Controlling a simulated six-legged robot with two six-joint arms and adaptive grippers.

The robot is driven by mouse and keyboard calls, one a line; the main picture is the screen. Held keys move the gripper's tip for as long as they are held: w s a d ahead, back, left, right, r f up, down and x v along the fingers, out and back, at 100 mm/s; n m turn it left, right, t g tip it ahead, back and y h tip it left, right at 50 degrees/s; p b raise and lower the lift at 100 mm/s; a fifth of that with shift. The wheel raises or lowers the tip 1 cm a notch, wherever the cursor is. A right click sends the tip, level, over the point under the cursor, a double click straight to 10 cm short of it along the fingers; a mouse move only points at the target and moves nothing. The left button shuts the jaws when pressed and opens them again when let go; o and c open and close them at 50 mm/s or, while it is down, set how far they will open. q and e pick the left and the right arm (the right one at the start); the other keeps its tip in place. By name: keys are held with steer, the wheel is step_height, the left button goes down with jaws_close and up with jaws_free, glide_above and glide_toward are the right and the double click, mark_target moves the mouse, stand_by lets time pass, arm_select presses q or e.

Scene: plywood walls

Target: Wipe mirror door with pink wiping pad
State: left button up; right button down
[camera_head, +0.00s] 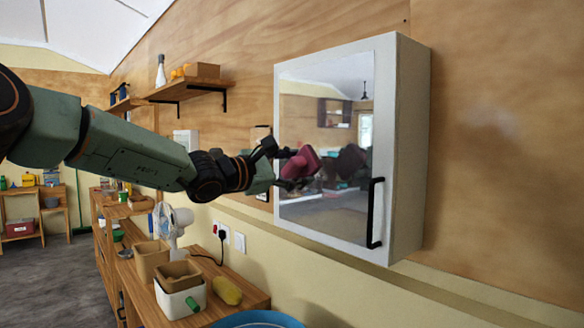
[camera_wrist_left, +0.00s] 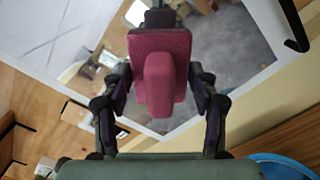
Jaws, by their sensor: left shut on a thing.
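The mirror door (camera_head: 325,205) is the front of a white wall cabinet (camera_head: 405,150), closed, with a black bar handle (camera_head: 375,212) at its lower right. My left gripper (camera_head: 284,169) is at the left part of the mirror, its fingers pointing at the glass. It is shut on the pink wiping pad (camera_wrist_left: 165,85), which sits between both fingers in the left wrist view, facing the mirror. Pink also shows by the fingertips in the head view, mixed with reflections. I cannot tell whether the pad touches the glass. My right gripper is not in view.
A wooden shelf (camera_head: 188,90) with a bottle and box hangs left of the cabinet. Below are a counter with a white fan (camera_head: 172,225), boxes (camera_head: 180,300) and a yellow sponge-like item (camera_head: 227,291). A blue basin (camera_head: 258,319) stands at the bottom. The wall right of the cabinet is bare.

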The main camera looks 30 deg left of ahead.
arm_select(q)
steer(key=x, duration=0.1)
steer(key=p+x, duration=0.1)
steer(key=x, duration=0.3)
steer(key=shift+s+d+f+p, duration=0.1)
steer(key=shift+d+p, duration=0.15)
steer(key=shift+p, duration=0.05)
steer(key=shift+s+a, duration=0.1)
steer(key=shift+a, duration=0.15)
steer(key=shift+w+d, duration=0.3)
steer(key=shift+d, duration=0.05)
steer(key=shift+s+a, duration=0.15)
steer(key=shift+a, duration=0.1)
steer(key=shift+w+d, duration=0.3)
steer(key=shift+w, duration=0.25)
steer(key=shift+a, duration=0.1)
